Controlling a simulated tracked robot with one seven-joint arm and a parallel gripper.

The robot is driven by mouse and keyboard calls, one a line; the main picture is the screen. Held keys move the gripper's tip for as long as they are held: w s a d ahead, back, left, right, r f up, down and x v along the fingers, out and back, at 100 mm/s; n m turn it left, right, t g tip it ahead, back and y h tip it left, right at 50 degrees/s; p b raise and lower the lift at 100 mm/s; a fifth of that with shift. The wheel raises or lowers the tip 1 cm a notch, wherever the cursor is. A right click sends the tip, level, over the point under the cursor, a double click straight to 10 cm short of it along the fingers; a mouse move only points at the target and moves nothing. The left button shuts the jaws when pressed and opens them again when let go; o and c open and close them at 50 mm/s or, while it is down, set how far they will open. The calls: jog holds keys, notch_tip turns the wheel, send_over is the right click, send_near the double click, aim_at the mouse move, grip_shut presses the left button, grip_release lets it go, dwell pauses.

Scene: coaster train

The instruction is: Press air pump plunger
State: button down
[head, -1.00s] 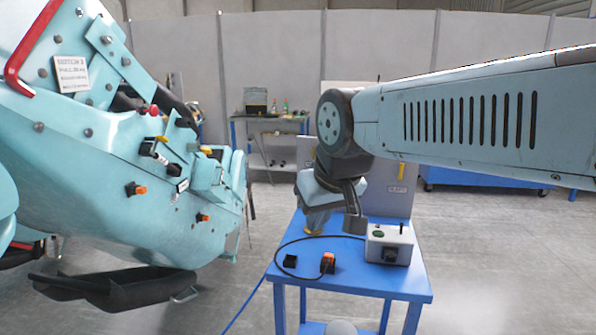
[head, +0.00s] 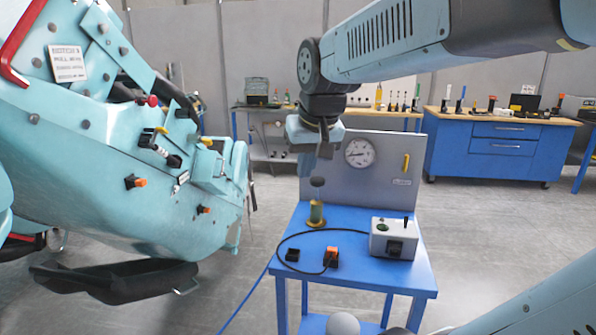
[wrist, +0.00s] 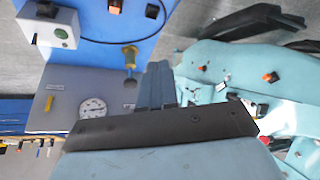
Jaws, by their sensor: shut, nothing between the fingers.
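The air pump (head: 317,214) is a small brass-yellow cylinder standing upright at the back left of the blue table. Its plunger (head: 317,182) rises above it, topped by a dark round knob. The plunger knob also shows in the wrist view (wrist: 130,83), left of my fingers. My gripper (head: 314,161) is shut and empty, pointing down above the pump. In the head view a small gap shows between the fingertips and the knob. In the wrist view my gripper (wrist: 159,72) is beside the knob, apart from it.
A grey panel with a round gauge (head: 359,152) and a yellow handle (head: 406,162) stands behind the pump. A white control box (head: 393,238), an orange connector (head: 331,258) and a cable lie on the blue table (head: 360,279). A large teal train car (head: 100,170) is at left.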

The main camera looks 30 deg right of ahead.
jog(key=w+d+r+m+g, duration=0.1)
jog(key=w+d, duration=0.2)
jog(key=w, duration=0.2)
jog(key=w+d+r+m, duration=0.1)
jog(key=w+d, duration=0.2)
jog(key=w, duration=0.3)
jog(key=m+g+h, duration=0.1)
jog(key=m+h, duration=0.1)
jog(key=m, duration=0.1)
send_over(317, 178)
jog(key=s+a, duration=0.2)
jog(key=s, duration=0.1)
jog(key=f, duration=0.2)
jog(key=shift+d+r, duration=0.1)
jog(key=shift+r, duration=0.05)
jog(key=shift+y, duration=0.3)
jog(key=x, duration=0.8)
jog(key=s+x, duration=0.1)
jog(key=x, duration=0.3)
jog(key=shift+w+f, duration=0.15)
jog(key=shift+f, duration=0.95)
jog(key=shift+f, duration=0.1)
